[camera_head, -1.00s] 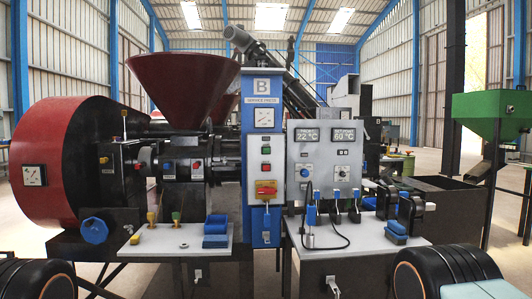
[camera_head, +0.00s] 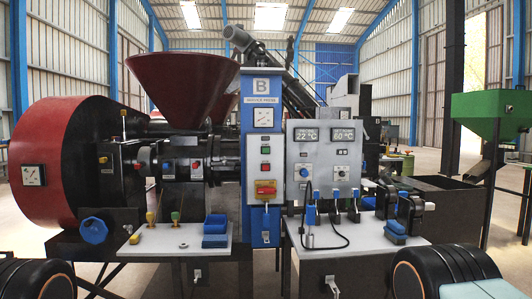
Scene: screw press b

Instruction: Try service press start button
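The service press is labelled B, SERVICE PRESS, on its blue column (camera_head: 277,85). A grey button panel on the column carries a green button (camera_head: 265,150), which looks like the start button, with a red button (camera_head: 265,166) below it. Lower down is a red switch on a yellow plate (camera_head: 265,188). The small lettering is too small to read. Nothing touches the buttons. Neither gripper is in view; only dark rounded parts, probably of my arms, show at the lower left and lower right corners.
A grey box (camera_head: 325,137) right of the column shows 22 °C and 60 °C. White shelves (camera_head: 175,243) (camera_head: 360,246) jut out on both sides, with blue trays (camera_head: 215,227), plugs and a cable. A red hopper (camera_head: 180,85) and red drum (camera_head: 45,150) are left.

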